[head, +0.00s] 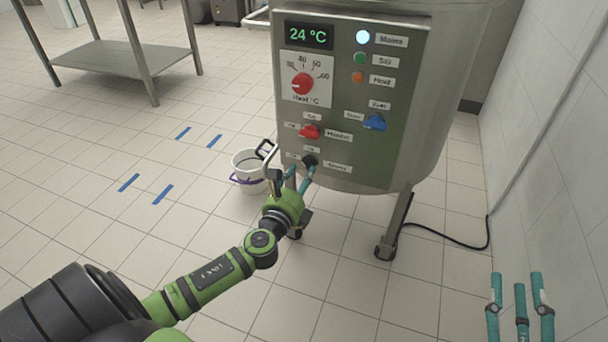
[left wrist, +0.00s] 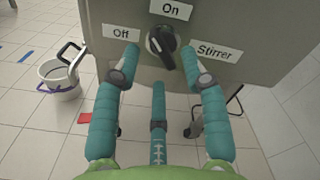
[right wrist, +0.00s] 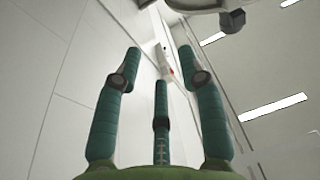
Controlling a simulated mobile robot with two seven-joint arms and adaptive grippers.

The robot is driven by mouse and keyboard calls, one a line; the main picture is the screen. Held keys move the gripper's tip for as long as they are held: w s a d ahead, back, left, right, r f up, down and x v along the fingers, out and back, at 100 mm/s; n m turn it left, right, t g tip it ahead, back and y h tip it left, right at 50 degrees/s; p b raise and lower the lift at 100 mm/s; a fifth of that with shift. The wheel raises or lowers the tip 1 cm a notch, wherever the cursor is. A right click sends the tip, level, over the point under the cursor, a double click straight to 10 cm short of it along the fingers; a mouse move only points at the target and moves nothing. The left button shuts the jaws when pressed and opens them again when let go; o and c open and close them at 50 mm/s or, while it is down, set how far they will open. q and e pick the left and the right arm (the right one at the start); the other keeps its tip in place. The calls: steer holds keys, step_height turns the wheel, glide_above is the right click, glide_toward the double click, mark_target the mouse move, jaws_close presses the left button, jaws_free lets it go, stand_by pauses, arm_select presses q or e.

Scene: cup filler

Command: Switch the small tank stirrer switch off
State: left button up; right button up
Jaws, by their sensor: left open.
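The black stirrer switch (head: 310,160) is the lowest knob on the tank's control panel (head: 372,165). In the left wrist view the knob (left wrist: 162,42) sits between the "Off" label at left, "On" above and "Stirrer" at right. Its grip slants from upper left to lower right; I cannot tell its exact setting. My left gripper (head: 297,178) is open in front of it. In the left wrist view its teal fingertips (left wrist: 160,52) straddle the knob, and no contact is clear. My right gripper (head: 520,285) is open and empty at lower right; it also shows in the right wrist view (right wrist: 160,60).
Above the switch are a red heater knob (head: 309,131), a blue knob (head: 375,122), a red dial (head: 302,84) and a display reading 24 °C. A white bucket (head: 248,162) stands left of the tank. A wall (head: 560,150) borders the right side.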

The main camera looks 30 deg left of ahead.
mark_target(308, 165)
arm_select(q)
steer(key=shift+x, duration=1.2)
arm_select(e)
steer(key=shift+s+a+r+t+y, duration=0.1)
steer(key=shift+s+r+t+y, duration=0.15)
steer(key=shift+r, duration=0.35)
steer(key=shift+s+a+r+t+y, duration=0.1)
steer(key=shift+r+t, duration=0.25)
steer(key=shift+r, duration=0.2)
arm_select(q)
steer(key=shift+d, duration=0.1)
jaws_close()
